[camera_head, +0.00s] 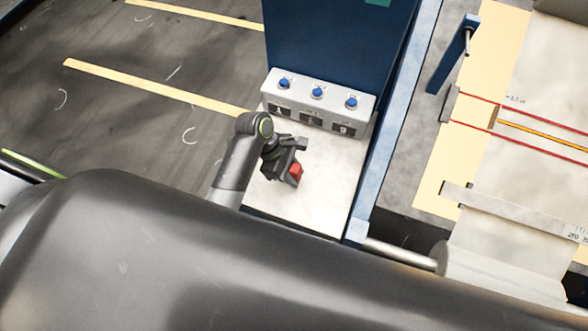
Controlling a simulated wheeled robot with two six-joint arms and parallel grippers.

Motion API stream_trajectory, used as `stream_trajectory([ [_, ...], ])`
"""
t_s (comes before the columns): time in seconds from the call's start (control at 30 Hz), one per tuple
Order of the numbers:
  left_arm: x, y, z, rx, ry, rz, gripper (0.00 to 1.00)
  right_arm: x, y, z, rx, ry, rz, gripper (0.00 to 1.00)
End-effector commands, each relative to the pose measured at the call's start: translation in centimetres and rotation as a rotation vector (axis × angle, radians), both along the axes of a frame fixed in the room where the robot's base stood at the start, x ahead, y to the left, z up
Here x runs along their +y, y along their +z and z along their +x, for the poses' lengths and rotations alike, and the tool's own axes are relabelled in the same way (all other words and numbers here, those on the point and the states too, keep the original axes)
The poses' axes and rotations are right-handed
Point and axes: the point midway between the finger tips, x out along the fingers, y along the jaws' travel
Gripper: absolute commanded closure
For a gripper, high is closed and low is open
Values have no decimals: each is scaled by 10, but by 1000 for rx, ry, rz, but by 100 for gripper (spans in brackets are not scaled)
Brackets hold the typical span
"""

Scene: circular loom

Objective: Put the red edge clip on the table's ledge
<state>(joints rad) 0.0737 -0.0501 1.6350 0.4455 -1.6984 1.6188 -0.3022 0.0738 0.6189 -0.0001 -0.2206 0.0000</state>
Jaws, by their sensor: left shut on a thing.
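The red edge clip (296,171) shows as a small red piece at the fingers of my left gripper (294,176). The gripper is shut on it, and the dark fingers hide part of the clip. The gripper and clip are over the pale ledge (315,205) of the table, in front of the grey button box. I cannot tell whether the clip touches the ledge surface. My right gripper is not in view.
A grey box with blue buttons (317,92) stands at the back of the ledge against a dark blue panel (335,40). A blue frame post (392,130) borders the ledge on the right. A white roll (500,270) lies farther right. The ledge's front part is bare.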

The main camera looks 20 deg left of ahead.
Motion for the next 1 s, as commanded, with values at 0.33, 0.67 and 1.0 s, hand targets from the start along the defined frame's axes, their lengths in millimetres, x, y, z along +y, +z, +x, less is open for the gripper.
stream_trajectory([
  [0.33, 0, -1, 0, 0, 0, 0, 99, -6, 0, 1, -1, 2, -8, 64],
  [0.67, 0, -9, 0, 0, 0, 0, 99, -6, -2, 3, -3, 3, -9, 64],
  [1.0, 0, -9, 0, 0, 0, 0, 46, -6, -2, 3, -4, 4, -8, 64],
])
